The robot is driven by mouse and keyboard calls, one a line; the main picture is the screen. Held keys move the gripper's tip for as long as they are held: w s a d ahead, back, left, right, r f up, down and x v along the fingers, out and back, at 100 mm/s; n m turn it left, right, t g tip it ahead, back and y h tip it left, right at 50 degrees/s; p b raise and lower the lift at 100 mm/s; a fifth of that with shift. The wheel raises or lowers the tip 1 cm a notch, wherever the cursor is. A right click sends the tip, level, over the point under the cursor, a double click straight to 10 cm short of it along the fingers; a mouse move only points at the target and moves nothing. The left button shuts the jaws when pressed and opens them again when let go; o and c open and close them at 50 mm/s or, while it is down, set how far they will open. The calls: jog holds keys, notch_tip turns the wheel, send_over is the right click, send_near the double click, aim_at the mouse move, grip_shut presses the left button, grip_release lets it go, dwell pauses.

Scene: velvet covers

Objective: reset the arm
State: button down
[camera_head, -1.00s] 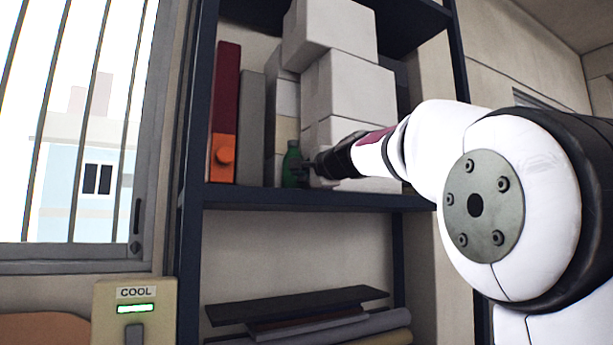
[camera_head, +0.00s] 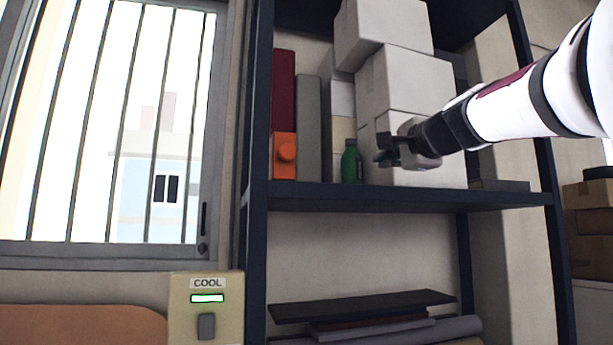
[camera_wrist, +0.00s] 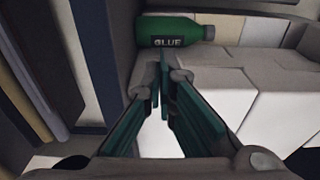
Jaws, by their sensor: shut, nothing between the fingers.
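My gripper (camera_head: 385,151) is at the end of my white arm, in front of the white boxes on the shelf in the head view. In the wrist view its green-grey fingers (camera_wrist: 162,82) meet at the tips, shut with nothing between them. A green glue bottle (camera_head: 351,162) stands on the shelf just left of the gripper in the head view. In the wrist view the bottle (camera_wrist: 168,30), labelled GLUE, lies across the picture beyond the fingertips. The gripper appears apart from the bottle in the head view.
White boxes (camera_head: 405,85) are stacked behind the gripper on the dark blue shelf (camera_head: 400,198). An orange block (camera_head: 284,156) and a grey upright box (camera_head: 309,127) stand to the left. Flat boards (camera_head: 362,304) lie below. A COOL panel (camera_head: 207,300) is on the left wall.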

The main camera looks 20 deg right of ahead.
jog(key=shift+s, duration=0.6)
jog(key=shift+a, duration=0.1)
jog(key=s+a+f+n+g+y, duration=0.1)
jog(key=s+a+f+n+g, duration=0.35)
jog(key=f, duration=0.65)
jog(key=s+a+f+n+g+y, duration=0.2)
jog(key=s+a+f+n, duration=0.25)
jog(key=a+f, duration=0.5)
jog(key=s+f+n+g+h, duration=0.1)
jog(key=s+f+n+g, duration=0.2)
jog(key=s+f, duration=0.5)
jog(key=s+f+n+g+h, duration=0.1)
jog(key=s+f+n+g, duration=0.2)
jog(key=f, duration=1.3)
jog(key=s+n, duration=0.3)
jog(key=s, duration=0.3)
jog(key=shift+s+a+n, duration=0.2)
jog(key=shift+a+n, duration=0.1)
